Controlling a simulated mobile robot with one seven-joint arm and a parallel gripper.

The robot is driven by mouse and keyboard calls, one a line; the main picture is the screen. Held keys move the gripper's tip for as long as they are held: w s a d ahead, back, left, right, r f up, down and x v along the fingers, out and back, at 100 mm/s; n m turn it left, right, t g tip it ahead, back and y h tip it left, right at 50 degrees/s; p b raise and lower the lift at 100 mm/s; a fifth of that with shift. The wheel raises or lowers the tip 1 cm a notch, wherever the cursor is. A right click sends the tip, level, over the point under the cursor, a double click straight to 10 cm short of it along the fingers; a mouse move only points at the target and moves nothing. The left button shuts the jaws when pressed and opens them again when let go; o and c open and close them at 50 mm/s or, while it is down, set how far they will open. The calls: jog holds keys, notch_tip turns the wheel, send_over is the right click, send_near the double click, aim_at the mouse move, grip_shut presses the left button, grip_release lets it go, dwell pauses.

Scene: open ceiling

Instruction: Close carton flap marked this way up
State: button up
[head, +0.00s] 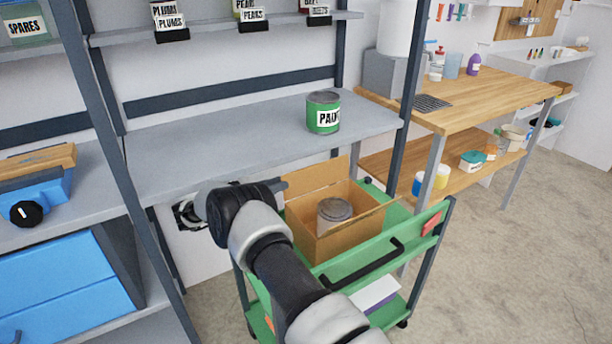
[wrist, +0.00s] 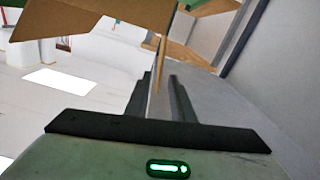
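An open cardboard carton (head: 307,243) stands on a green cart, with a grey-lidded can (head: 334,211) inside. Its back flap (head: 316,176) stands raised, and another flap edge runs along the front right side. No "this way up" marking is readable. My gripper (head: 279,185) is at the carton's back left corner, close to the raised flap. In the wrist view, my gripper's two fingers (wrist: 158,90) are apart, with a gap between them.
The green cart (head: 375,248) has a black handle on its near side. A dark shelf post rises just right of the carton. A wooden workbench (head: 480,95) stands right; floor is clear at lower right.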

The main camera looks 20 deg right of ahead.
aim_at(305, 177)
jog(key=d, duration=0.3)
jog(key=w+d+b, duration=0.1)
jog(key=d, duration=0.3)
jog(key=w+d, duration=0.1)
jog(key=d, duration=0.2)
jog(key=shift+d, duration=0.15)
grip_shut()
dwell(1.0)
